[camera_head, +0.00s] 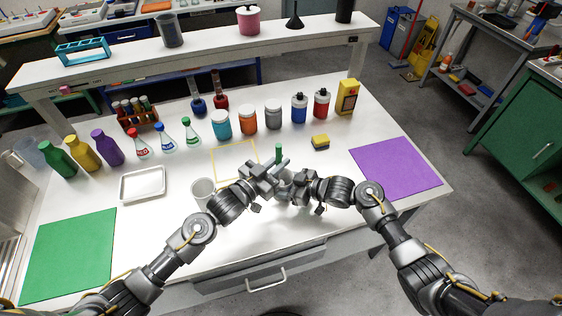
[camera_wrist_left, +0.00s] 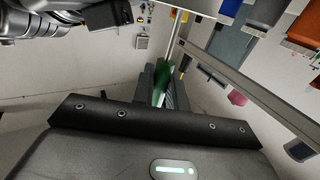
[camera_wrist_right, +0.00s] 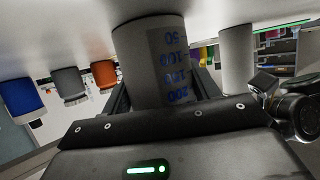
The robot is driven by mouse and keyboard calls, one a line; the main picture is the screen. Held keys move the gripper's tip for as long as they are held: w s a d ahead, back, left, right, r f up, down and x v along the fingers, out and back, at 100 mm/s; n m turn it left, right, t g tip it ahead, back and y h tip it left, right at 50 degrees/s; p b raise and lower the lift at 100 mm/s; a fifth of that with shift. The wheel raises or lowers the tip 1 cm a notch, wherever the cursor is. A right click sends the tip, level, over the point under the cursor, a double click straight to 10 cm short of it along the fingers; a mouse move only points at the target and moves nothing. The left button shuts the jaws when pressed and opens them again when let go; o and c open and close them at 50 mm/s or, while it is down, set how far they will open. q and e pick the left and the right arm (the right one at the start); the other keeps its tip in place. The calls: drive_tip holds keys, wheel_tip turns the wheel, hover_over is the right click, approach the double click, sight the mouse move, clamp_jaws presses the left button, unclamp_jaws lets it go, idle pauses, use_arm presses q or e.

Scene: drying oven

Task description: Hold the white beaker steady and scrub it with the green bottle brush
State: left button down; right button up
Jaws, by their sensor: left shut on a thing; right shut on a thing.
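The white beaker (camera_wrist_right: 160,55) with blue volume marks stands between the fingers of my right gripper, which is shut on it, in the right wrist view. In the head view my right gripper (camera_head: 287,180) is close beside my left one, and the grippers mostly hide that beaker. My left gripper (camera_head: 279,168) is shut on the green bottle brush (camera_wrist_left: 163,78); a pale rod extends from the green part in the left wrist view. In the head view a green piece of the brush (camera_head: 279,150) sticks up at the left fingertips. Contact between brush and beaker cannot be told.
Another white cup (camera_head: 203,191) stands left of my left gripper. A yellow outlined square (camera_head: 235,144), a sponge (camera_head: 320,140) and a row of jars (camera_head: 273,117) lie beyond. A purple mat (camera_head: 396,168) is right, a white tray (camera_head: 143,197) and green mat (camera_head: 68,255) left.

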use_arm(q)
drive_tip(key=shift+d, duration=0.15)
drive_tip(key=shift+w+d+f, duration=0.1)
drive_tip(key=shift+w+d, duration=0.1)
drive_tip(key=shift+d, duration=0.25)
drive_tip(key=shift+w+d, duration=0.15)
drive_tip(key=shift+d, duration=0.3)
drive_tip(key=shift+s+a, duration=0.1)
drive_tip(key=shift+a, duration=0.1)
drive_tip(key=shift+s+a, duration=0.25)
drive_tip(key=shift+a, duration=0.65)
drive_tip(key=shift+d, duration=0.15)
drive_tip(key=shift+w+d, duration=0.2)
drive_tip(key=shift+d, duration=0.25)
drive_tip(key=shift+s+a, duration=0.1)
drive_tip(key=shift+s, duration=0.05)
drive_tip(key=shift+s+a, duration=0.2)
drive_tip(key=shift+s, duration=0.2)
drive_tip(key=shift+w, duration=0.15)
